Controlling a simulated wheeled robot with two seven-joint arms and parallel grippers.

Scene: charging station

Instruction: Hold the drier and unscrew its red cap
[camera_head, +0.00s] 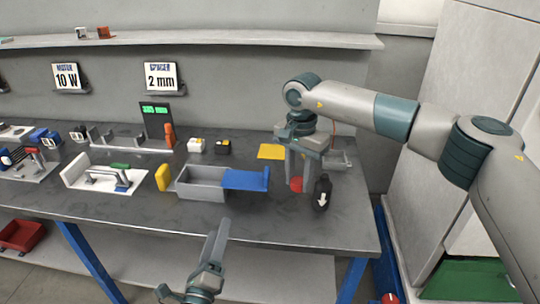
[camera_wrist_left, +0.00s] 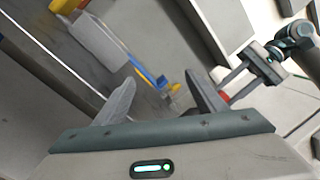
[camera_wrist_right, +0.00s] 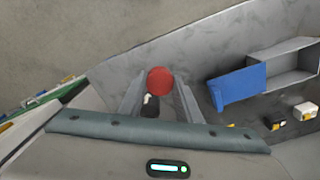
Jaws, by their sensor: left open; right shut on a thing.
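The drier is a dark bottle-like body (camera_head: 322,194) with a white arrow, at the right end of the workbench. It also shows in the right wrist view (camera_wrist_right: 150,108). The red cap (camera_head: 296,185) is just left of it in the head view. My right gripper (camera_head: 298,183) points down, its fingers closed around the red cap; the cap sits between the fingertips in the right wrist view (camera_wrist_right: 160,81). I cannot tell whether cap and drier touch. My left gripper (camera_head: 222,232) is open and empty near the bench's front edge. Its fingers show in the left wrist view (camera_wrist_left: 158,92).
A grey bin (camera_head: 200,184) with a blue panel (camera_head: 246,180) is left of my right gripper. A yellow block (camera_head: 163,177) stands beside it. A yellow square (camera_head: 271,152) and small grey tray (camera_head: 339,160) lie behind. The front right bench surface (camera_head: 270,225) is clear.

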